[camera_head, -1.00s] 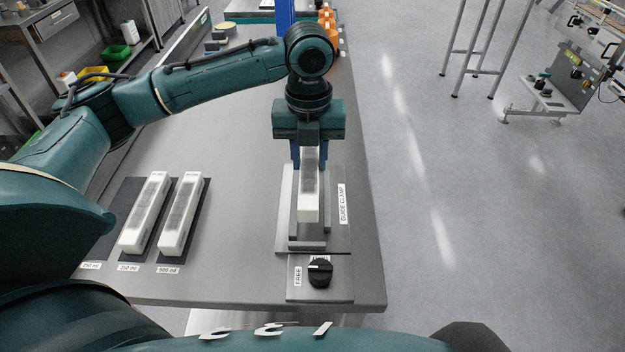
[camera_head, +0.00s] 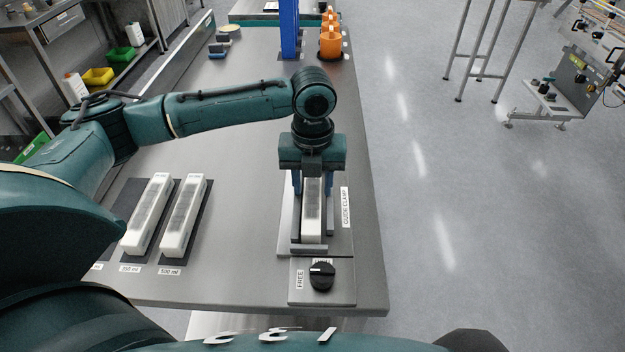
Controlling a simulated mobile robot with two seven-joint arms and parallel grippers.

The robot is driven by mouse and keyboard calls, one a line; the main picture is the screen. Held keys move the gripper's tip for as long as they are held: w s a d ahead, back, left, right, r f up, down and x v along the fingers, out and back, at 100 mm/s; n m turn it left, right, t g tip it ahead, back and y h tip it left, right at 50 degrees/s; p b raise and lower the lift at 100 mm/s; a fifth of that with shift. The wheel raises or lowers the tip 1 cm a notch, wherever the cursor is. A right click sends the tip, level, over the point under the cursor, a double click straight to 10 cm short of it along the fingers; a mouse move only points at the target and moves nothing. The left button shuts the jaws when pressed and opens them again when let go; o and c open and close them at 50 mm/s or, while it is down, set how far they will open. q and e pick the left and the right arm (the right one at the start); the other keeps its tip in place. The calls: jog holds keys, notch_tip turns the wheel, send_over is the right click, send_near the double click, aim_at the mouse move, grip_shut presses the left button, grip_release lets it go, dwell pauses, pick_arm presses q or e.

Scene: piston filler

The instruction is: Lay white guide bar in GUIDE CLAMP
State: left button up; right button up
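A white guide bar (camera_head: 312,220) with a dark grey patch on top lies lengthwise in the channel of the GUIDE CLAMP (camera_head: 290,238), between its side walls. My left gripper (camera_head: 312,185) is above the far part of the bar, its blue fingers down on either side of it. A small gap seems to show between fingers and bar, but I cannot tell whether they touch it. The clamp's black knob (camera_head: 321,276) sits on a plate marked FREE at its left. My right gripper is not in view.
A blue post (camera_head: 289,30) and orange containers (camera_head: 330,40) stand at the far end. The table middle is clear.

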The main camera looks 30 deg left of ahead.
aim_at(313, 188)
pick_arm(q)
jog(key=shift+o, duration=0.9)
jog(key=shift+r, duration=0.15)
notch_tip(313, 188, up, 12)
jog(key=shift+p, duration=0.3)
